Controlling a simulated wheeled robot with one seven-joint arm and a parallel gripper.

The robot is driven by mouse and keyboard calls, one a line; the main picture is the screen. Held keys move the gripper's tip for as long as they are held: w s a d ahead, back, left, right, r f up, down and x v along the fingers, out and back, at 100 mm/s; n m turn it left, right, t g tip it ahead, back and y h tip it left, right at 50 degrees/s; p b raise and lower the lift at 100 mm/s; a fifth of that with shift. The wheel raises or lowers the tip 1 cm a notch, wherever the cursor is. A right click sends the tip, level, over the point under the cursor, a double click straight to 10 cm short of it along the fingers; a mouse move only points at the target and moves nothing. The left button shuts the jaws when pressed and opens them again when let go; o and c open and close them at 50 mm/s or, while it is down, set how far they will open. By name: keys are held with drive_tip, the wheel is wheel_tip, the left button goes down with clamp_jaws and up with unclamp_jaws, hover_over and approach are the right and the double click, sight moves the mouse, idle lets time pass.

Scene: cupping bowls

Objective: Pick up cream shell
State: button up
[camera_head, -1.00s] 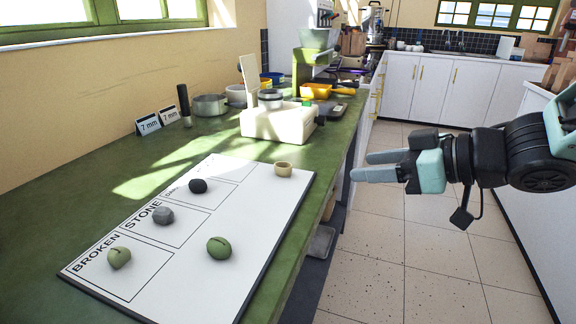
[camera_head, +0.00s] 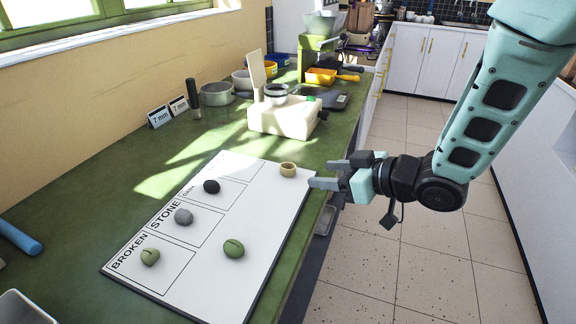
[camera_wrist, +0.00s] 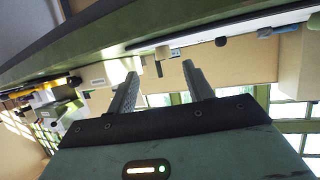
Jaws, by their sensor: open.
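The cream shell (camera_head: 288,169) is a small, short, round cup-like piece at the far right corner of the white sorting board (camera_head: 262,205). In the wrist view, the small tan piece (camera_wrist: 162,52) beyond my fingers looks like the same shell. My gripper (camera_head: 322,174) is open and empty. It is just right of the shell, by the board's right edge, with its fingers pointing left towards the shell. In the wrist view, my gripper (camera_wrist: 160,72) has its two fingers apart, with the shell showing between and beyond their tips.
The board also holds a black stone (camera_head: 211,186), a grey stone (camera_head: 184,216) and two green pieces, one in the BROKEN box (camera_head: 150,257) and one loose (camera_head: 233,248). A cream machine (camera_head: 283,117) stands behind the board.

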sight(294, 170)
drive_tip(key=x, duration=0.2)
drive_tip(key=shift+w+a+f, duration=0.2)
drive_tip(key=shift+a, duration=0.1)
drive_tip(key=shift+a+r+p+x, duration=0.1)
drive_tip(key=shift+p+x, duration=0.1)
drive_tip(key=shift+x, duration=0.7)
drive_tip(key=shift+a+r+p+x, duration=0.1)
drive_tip(key=shift+r+p+x, duration=0.05)
drive_tip(key=shift+x, duration=0.75)
drive_tip(key=shift+r+p+x, duration=0.1)
drive_tip(key=shift+p+x, duration=0.1)
drive_tip(key=shift+x, duration=0.65)
drive_tip(key=c, duration=1)
